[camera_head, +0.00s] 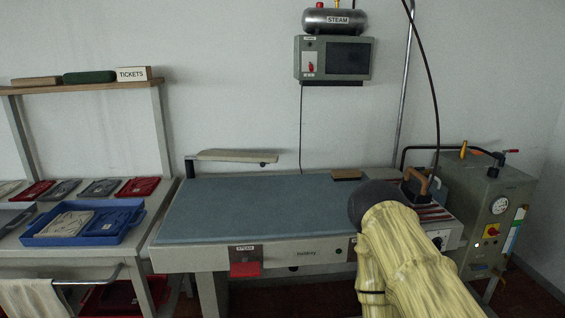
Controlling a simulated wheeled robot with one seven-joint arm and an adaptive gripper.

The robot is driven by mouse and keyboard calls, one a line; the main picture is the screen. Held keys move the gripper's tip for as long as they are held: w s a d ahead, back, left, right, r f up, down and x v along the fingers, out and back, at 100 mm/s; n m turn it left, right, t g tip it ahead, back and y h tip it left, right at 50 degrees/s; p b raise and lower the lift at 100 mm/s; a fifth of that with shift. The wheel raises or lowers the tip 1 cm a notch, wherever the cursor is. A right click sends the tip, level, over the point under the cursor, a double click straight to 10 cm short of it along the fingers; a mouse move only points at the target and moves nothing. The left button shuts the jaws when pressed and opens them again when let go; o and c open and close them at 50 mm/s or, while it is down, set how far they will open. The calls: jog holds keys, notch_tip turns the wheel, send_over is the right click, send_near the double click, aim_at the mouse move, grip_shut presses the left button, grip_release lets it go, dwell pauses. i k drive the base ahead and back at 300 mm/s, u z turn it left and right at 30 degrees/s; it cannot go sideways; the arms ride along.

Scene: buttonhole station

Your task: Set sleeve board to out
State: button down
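The sleeve board (238,156) is a narrow pale padded board on a dark bracket at the back left edge of the blue-topped pressing table (260,208). It lies level above the table's back edge, with a small dark knob under its right end. My pale yellow arm reaches in from the lower right and covers the table's right front part. My gripper is not seen; the arm's dark rounded joint hides what lies behind it.
A steam iron (416,184) stands on the right end beside a grey boiler (490,215) with a hose. A brown block (346,175) lies on the back edge. A blue tray (84,238) of folded cloths stands on the left bench. The table's middle is clear.

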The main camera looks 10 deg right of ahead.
aim_at(208, 155)
jog(key=k, duration=0.2)
jog(key=z, duration=1.2)
jog(key=i, duration=0.95)
jog(key=u, duration=0.95)
